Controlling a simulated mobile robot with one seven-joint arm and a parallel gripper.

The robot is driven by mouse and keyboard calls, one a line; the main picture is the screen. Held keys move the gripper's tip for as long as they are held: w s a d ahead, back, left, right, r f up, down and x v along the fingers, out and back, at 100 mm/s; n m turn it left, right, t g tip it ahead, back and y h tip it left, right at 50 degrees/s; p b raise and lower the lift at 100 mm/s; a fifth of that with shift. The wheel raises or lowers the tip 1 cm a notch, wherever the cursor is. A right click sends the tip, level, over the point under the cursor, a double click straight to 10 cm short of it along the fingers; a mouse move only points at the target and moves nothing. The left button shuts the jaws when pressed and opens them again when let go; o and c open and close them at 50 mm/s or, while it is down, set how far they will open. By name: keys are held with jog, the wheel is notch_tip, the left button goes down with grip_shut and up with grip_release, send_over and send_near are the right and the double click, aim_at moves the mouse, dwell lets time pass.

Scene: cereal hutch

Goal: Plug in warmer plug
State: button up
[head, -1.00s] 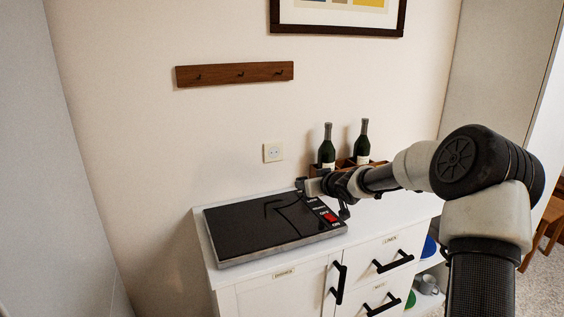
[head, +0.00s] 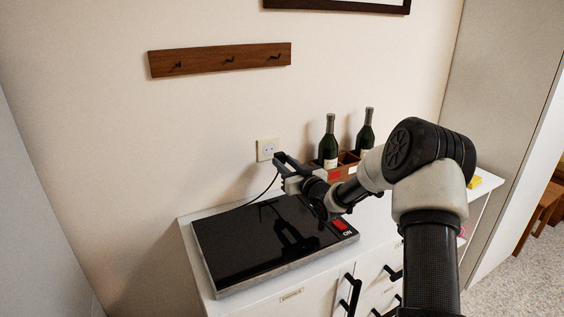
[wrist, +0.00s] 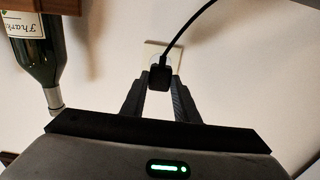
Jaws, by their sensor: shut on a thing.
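My gripper (head: 280,162) is raised over the back of the warmer, its fingertips close to the wall outlet. In the wrist view my gripper (wrist: 160,96) is shut on the black warmer plug (wrist: 160,77), whose cord runs up to the right. The cream wall outlet (head: 267,149) shows in the wrist view (wrist: 151,52) just beyond the plug, partly covered by it. I cannot tell whether the plug touches the outlet. The warmer (head: 262,237), a black glossy plate with a red switch, lies on the white cabinet. The cord (head: 265,192) hangs between gripper and warmer.
Two dark bottles (head: 329,145) stand in a wooden box (head: 346,160) right of the outlet; one shows upside down in the wrist view (wrist: 38,62). A wooden hook rail (head: 222,60) is on the wall above. The wall around the outlet is clear.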

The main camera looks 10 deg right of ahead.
aim_at(276, 155)
jog(key=shift+x, duration=2.9)
jog(key=shift+b, duration=0.9)
jog(key=shift+w+a, duration=0.15)
jog(key=shift+w, duration=0.25)
dwell(0.7)
jog(key=o, duration=1.1)
jog(key=shift+c, duration=0.2)
jog(key=v, duration=1.7)
jog(key=shift+s+p, duration=0.2)
jog(key=shift+p, duration=0.2)
jog(key=shift+r, duration=0.15)
